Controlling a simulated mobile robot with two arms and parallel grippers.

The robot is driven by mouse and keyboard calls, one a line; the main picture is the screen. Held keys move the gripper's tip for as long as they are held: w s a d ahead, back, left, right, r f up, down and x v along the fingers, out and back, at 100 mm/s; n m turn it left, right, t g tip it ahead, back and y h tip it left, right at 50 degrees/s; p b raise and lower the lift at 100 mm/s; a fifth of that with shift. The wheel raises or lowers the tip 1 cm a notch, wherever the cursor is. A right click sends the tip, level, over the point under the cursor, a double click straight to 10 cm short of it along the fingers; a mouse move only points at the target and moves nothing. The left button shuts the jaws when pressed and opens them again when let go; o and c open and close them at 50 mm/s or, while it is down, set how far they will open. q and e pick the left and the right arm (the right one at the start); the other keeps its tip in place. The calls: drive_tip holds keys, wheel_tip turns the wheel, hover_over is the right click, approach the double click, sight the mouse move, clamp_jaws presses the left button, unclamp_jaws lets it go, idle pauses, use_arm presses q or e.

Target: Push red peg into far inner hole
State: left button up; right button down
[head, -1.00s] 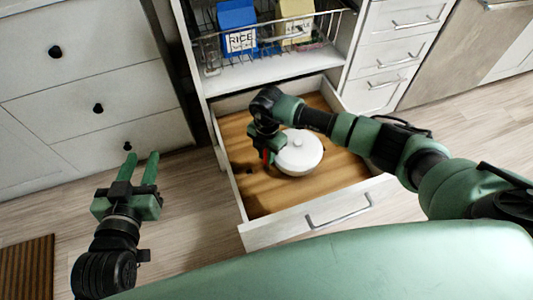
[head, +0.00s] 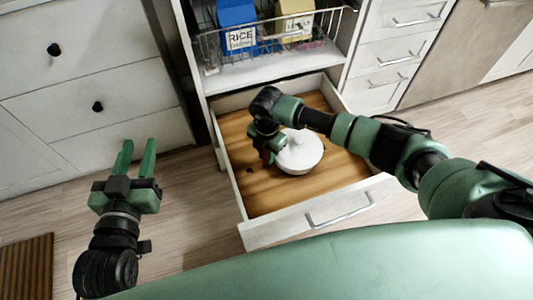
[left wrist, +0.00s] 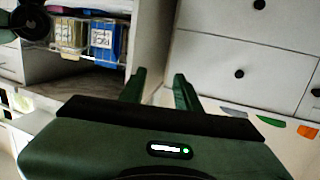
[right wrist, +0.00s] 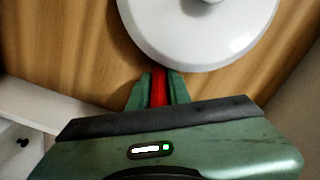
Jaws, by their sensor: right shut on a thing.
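My right gripper (head: 270,158) is low inside the open drawer, close beside a white lidded pot (head: 300,152). It is shut on the red peg (right wrist: 158,87), which shows between the fingers in the right wrist view. The pot's round rim (right wrist: 205,52) is just beyond the fingertips in the right wrist view. The peg's lower end and the far inner hole cannot be made out. My left gripper (head: 136,160) is open and empty, left of the drawer.
The drawer (head: 262,234) has a wooden bottom and white walls. Above it, a wire basket (head: 275,40) holds a blue rice box (head: 239,27) and a yellow box (head: 296,22). White drawer fronts stand at left. Bare wooden floor lies between them and the open drawer.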

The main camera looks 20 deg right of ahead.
drive_tip(key=shift+f, duration=0.45)
use_arm(q)
drive_tip(key=r, duration=0.1)
drive_tip(key=r+t, duration=0.1)
drive_tip(key=r, duration=0.1)
drive_tip(key=shift+w+d+t+b, duration=0.25)
drive_tip(key=shift+t+b, duration=0.05)
drive_tip(key=shift+t, duration=0.1)
use_arm(e)
drive_tip(key=shift+f, duration=0.15)
use_arm(q)
drive_tip(key=shift+r+h, duration=0.4)
drive_tip(key=shift+r, duration=0.1)
use_arm(e)
drive_tip(key=shift+f, duration=0.25)
drive_tip(key=c, duration=1.2)
unclamp_jaws()
drive_tip(key=shift+c, duration=0.2)
use_arm(q)
drive_tip(key=shift+d+r+t, duration=0.1)
drive_tip(key=shift+r+t, duration=0.15)
drive_tip(key=shift+t, duration=0.05)
